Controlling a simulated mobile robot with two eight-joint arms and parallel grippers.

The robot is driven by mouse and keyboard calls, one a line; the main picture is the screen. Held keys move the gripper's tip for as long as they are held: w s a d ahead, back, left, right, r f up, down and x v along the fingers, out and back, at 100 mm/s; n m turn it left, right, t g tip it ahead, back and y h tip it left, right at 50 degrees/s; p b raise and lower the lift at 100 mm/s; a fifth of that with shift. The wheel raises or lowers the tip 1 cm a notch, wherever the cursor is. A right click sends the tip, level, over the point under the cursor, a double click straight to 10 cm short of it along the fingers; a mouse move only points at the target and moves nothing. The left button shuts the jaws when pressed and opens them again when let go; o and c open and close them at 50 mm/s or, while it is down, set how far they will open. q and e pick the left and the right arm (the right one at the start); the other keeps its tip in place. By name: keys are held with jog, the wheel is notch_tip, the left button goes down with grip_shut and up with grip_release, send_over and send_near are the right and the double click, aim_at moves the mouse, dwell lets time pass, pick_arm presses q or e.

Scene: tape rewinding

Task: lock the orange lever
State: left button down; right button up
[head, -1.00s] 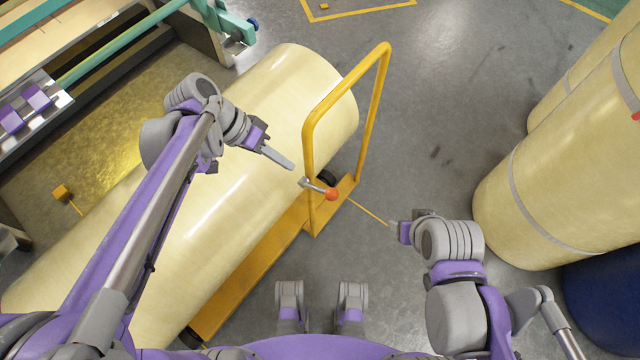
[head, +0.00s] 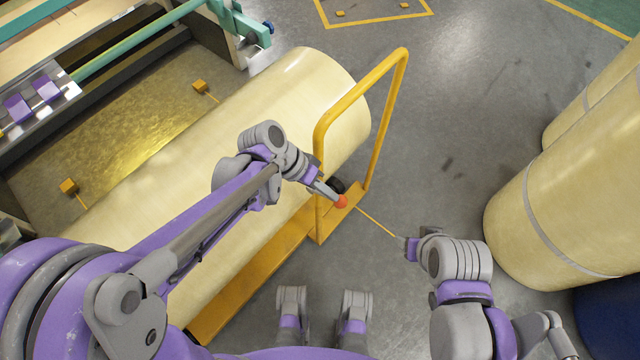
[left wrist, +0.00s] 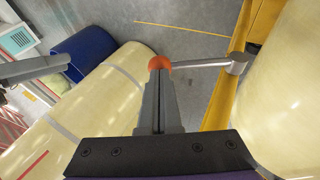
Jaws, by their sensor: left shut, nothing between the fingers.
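The lever's orange ball knob (head: 341,201) is at the foot of the yellow cart's (head: 322,150) upright handle. My left gripper (head: 330,192) is shut with nothing between its fingers, and its tips are right at the knob. In the left wrist view the knob (left wrist: 159,63) is just past the fingertips (left wrist: 159,84), and the lever's grey rod (left wrist: 200,63) runs right to a round pivot (left wrist: 236,63) on the yellow frame. I cannot tell whether the tips touch the knob. My right gripper (head: 408,245) is low at centre right, away from the lever; its fingers are too small to judge.
A large cream roll (head: 240,140) lies on the cart, under my left arm. A machine with teal bars (head: 140,42) is at the upper left. Grey floor (head: 450,120) is open beyond the handle.

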pick_arm(q)
jog(key=shift+s+d+f, duration=0.1)
jog(key=shift+d+f, duration=0.05)
jog(key=shift+d, duration=0.05)
dwell(0.4)
jog(key=shift+s+d+f+t+y, duration=0.4)
jog(key=shift+d+f+y, duration=0.15)
jog(key=shift+y, duration=0.15)
notch_tip(320, 180, down, 11)
jog(key=s+d+m+t+y+b, duration=0.1)
jog(key=s+d+t+y+b, duration=0.1)
jog(key=t+y+b, duration=0.2)
jog(key=shift+d+r+m+t+y+b, duration=0.25)
jog(key=shift+y+b, duration=0.35)
jog(key=shift+y, duration=0.4)
jog(key=shift+s+f, duration=0.1)
jog(key=shift+f, duration=0.1)
